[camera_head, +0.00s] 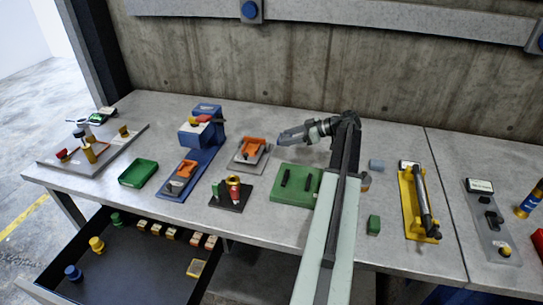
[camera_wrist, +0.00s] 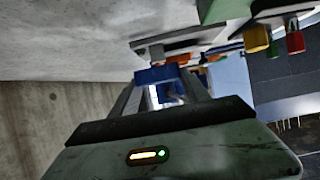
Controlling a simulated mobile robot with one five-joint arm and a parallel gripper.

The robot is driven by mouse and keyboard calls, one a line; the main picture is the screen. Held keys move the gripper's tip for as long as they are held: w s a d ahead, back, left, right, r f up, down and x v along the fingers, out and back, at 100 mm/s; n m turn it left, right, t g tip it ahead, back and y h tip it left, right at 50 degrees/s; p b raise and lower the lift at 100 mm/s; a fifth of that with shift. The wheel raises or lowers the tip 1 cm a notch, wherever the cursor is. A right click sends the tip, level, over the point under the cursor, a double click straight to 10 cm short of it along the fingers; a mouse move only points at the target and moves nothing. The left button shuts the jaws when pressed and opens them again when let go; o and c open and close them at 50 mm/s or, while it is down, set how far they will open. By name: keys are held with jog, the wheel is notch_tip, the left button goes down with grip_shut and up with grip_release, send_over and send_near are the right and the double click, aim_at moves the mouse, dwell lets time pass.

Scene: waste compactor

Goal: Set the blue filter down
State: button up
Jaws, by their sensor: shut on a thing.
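My gripper (camera_head: 284,137) is raised above the table in the head view, pointing left and slightly down. Its tip is above and to the right of an orange piece (camera_head: 254,145) on a grey plate (camera_head: 240,163). In the wrist view, a blue piece (camera_wrist: 157,75) shows between the fingers; I take it to be the blue filter. The fingers are shut on it, clear of the tabletop. Its outline is small and dark, and the blue machine behind may blend with it.
The blue machine (camera_head: 187,137) stands left of my gripper. A green plate (camera_head: 290,200) lies below my arm, and a dark stand (camera_head: 232,203) with red and green pieces is nearby. A green tray (camera_head: 138,173) is farther left. The open drawer (camera_head: 135,270) is below. The concrete wall (camera_head: 300,80) is behind.

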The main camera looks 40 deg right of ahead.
jog(key=shift+f+b, duration=2.85)
jog(key=shift+f, duration=0.85)
jog(key=o, duration=1.4)
jog(key=shift+r, duration=0.1)
